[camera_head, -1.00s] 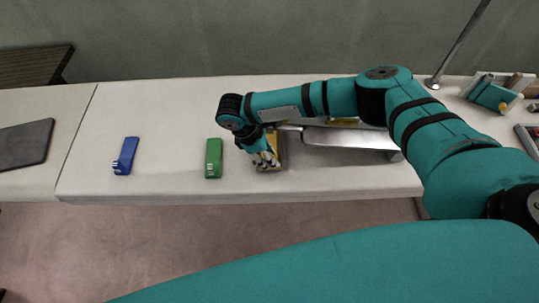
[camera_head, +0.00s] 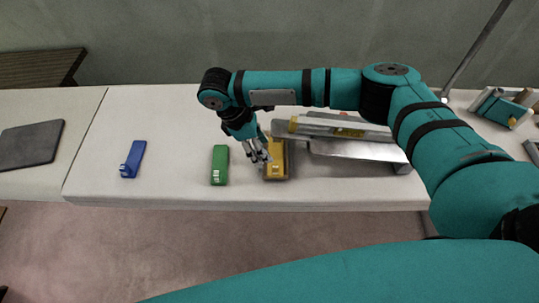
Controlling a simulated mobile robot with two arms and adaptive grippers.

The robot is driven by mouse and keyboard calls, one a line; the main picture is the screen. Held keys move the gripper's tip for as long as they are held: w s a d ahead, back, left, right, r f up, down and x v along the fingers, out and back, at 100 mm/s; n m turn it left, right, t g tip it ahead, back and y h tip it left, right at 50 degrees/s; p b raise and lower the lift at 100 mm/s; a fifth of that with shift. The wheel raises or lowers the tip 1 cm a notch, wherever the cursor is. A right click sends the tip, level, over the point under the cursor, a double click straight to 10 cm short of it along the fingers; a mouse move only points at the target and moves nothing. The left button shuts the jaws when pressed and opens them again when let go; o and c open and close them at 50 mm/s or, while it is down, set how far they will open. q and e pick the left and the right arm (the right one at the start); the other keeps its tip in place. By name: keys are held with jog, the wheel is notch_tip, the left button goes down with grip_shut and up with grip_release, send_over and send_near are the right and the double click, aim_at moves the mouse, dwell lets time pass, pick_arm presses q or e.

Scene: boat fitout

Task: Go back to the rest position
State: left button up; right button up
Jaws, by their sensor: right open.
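My right gripper (camera_head: 258,152) is open and empty. It hangs above the white table (camera_head: 180,120), fingers pointing down, between a green block (camera_head: 220,165) and a yellow block (camera_head: 276,162). The yellow block lies just to the right of the fingertips, at the left end of a grey metal piece. The green block lies to the left of the gripper, apart from it. A blue block (camera_head: 133,159) lies farther left. My right arm reaches in from the right and covers part of the table's back. My left gripper is not in view.
A metal rack or level-like piece (camera_head: 355,150) sits right of the yellow block, under my arm. A dark flat panel (camera_head: 30,145) lies at the far left. A metal pole (camera_head: 475,50) and a box of tools (camera_head: 508,107) stand at the right. The table's left half is mostly clear.

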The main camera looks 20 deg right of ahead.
jog(key=s+a+f+m+y, duration=0.25)
jog(key=s+a+y, duration=0.55)
jog(key=s+a, duration=0.55)
jog(key=s+d+f+m+t+h, duration=0.15)
jog(key=s+d+m, duration=0.35)
jog(key=d, duration=0.7)
jog(key=s+d+f+m+t+h, duration=0.15)
jog(key=s+d+m+t, duration=0.35)
jog(key=d, duration=0.7)
notch_tip(320, 180, down, 25)
jog(key=g, duration=0.3)
jog(key=s+d+f+g, duration=0.1)
jog(key=s+d+f, duration=0.2)
jog(key=s+f, duration=1.3)
jog(key=shift+s+f+h, duration=0.4)
jog(key=shift+s, duration=0.05)
